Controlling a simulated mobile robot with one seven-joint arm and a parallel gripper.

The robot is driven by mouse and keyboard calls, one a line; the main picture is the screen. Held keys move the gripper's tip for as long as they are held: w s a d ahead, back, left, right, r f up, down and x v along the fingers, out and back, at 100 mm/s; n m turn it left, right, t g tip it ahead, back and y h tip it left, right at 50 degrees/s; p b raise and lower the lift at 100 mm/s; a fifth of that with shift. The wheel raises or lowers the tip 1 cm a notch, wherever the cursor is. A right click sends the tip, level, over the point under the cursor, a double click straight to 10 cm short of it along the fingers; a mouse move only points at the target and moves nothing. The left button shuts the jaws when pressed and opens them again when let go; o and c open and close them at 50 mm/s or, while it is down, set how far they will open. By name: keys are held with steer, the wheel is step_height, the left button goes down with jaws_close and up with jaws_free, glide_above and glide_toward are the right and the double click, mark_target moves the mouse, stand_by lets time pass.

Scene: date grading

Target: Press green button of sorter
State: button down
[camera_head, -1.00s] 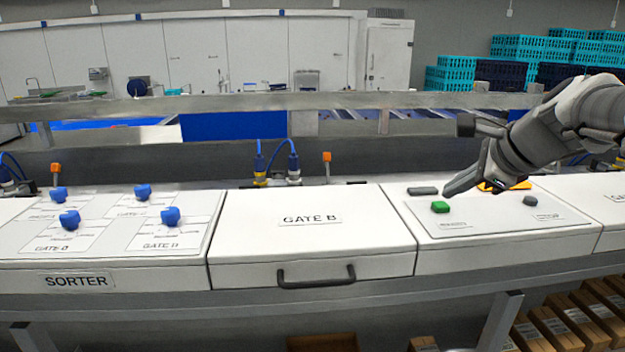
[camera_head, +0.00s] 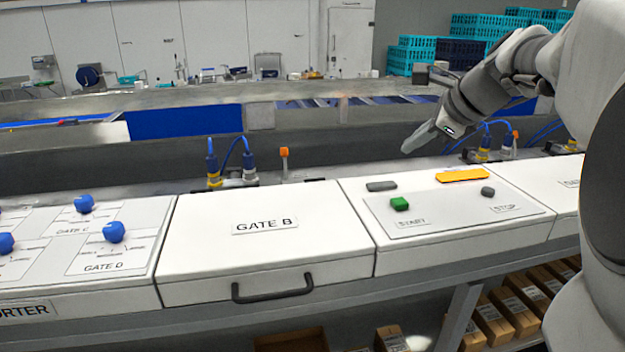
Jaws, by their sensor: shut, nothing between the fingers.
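The green button (camera_head: 400,204) is a small raised block on the sloped white control panel (camera_head: 440,247), above a label reading START. My gripper (camera_head: 405,151) is shut and empty. Its tip shows above and behind the green button in the picture, apart from it. The whole green button is in view. A dark grey button (camera_head: 488,191) sits to its right above a STOP label. A yellow plate (camera_head: 462,175) and a grey block (camera_head: 381,186) lie along the panel's upper part.
The GATE B cover (camera_head: 200,240) with its dark handle (camera_head: 272,290) is left of the panel. Blue knobs (camera_head: 113,232) stand farther left. Blue cables (camera_head: 232,155) and an orange-topped post (camera_head: 284,153) rise behind. A metal rail (camera_head: 200,97) crosses the back. Boxes (camera_head: 500,318) sit below.

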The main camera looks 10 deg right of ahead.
steer(key=b, duration=0.7)
glide_above(405, 203)
step_height(405, 203, down, 8)
steer(key=shift+r, duration=0.1)
steer(key=shift+f+b, duration=0.35)
steer(key=shift+f, duration=0.15)
steer(key=shift+f, duration=0.1)
stand_by(1.2)
steer(key=shift+f, duration=0.3)
